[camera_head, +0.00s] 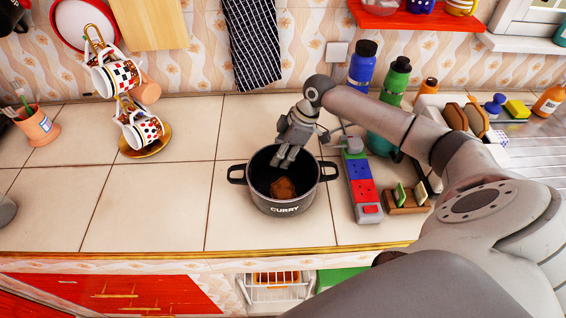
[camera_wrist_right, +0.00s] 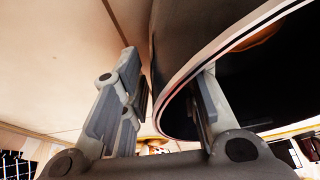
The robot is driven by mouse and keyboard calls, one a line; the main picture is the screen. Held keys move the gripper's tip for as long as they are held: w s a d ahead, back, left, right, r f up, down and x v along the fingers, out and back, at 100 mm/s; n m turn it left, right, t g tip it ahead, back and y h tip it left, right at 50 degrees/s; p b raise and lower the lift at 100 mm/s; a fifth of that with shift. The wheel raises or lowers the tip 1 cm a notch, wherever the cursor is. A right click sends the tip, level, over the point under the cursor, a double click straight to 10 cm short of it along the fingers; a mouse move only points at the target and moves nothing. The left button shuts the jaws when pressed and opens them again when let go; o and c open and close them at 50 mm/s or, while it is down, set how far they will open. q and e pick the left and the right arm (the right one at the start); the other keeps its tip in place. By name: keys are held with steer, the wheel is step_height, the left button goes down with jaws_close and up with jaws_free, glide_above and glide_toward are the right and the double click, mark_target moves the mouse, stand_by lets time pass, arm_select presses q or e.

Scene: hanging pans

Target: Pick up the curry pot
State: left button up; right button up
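The curry pot (camera_head: 285,208) is a dark grey, two-handled pot marked "CURRY", upright on the tiled counter. Brown curry (camera_head: 283,187) lies inside it. My right gripper (camera_head: 287,157) points down at the pot's far rim. In the right wrist view my right gripper (camera_wrist_right: 166,90) is open, one finger outside the pot wall and the other on the inner side of the rim. The pot's dark wall and pale rim (camera_wrist_right: 178,85) pass between the fingers, with a gap to the outer finger. Contact of the inner finger cannot be told. My left gripper is not in view.
A power strip (camera_head: 362,187) lies close to the pot's right, beside a small wooden holder (camera_head: 406,198). Blue (camera_head: 362,65) and green (camera_head: 396,80) bottles stand behind my right arm. A cup rack (camera_head: 146,150) stands at left. Counter left of the pot is clear.

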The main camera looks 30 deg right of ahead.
steer(key=shift+a+f, duration=0.1)
steer(key=shift+f, duration=0.1)
jaws_close()
steer(key=shift+w+r, duration=0.1)
steer(key=shift+r, duration=0.1)
steer(key=shift+r+b, duration=0.45)
steer(key=shift+r, duration=0.1)
steer(key=s+d+r+b, duration=0.5)
steer(key=s+r, duration=0.6)
steer(key=s, duration=0.1)
steer(key=shift+s+d+r, duration=0.2)
steer(key=shift+s+r, duration=0.05)
steer(key=shift+s, duration=0.15)
